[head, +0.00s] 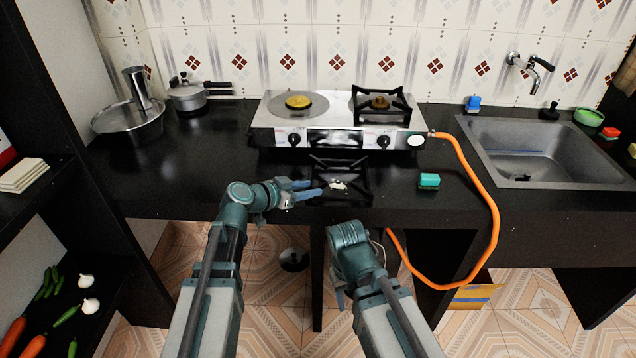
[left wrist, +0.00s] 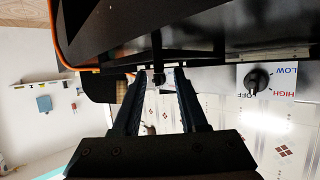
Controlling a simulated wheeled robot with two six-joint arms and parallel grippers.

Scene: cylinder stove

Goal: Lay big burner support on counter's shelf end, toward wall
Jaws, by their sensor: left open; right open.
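A black burner support (head: 360,172) is on the dark counter (head: 190,185) in front of the stove. My left gripper (head: 312,189) is open at its left front side. In the left wrist view a black bar (left wrist: 157,50) shows at the open fingertips (left wrist: 158,78), apparently part of this support; I cannot tell whether the fingers touch it. Another black support (head: 400,103) stands on the stove's right burner. The left burner shows a bare round plate (head: 312,111). My right gripper (head: 340,298) is open and low, in front of the counter's edge.
A steel pan with a cylinder (head: 130,121) and a lidded pot (head: 187,97) stand by the wall at the counter's shelf end. Bare counter lies in front of them. The stove (head: 265,121), orange hose (head: 480,175), green sponge (head: 429,180) and sink (head: 540,145) are to the right.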

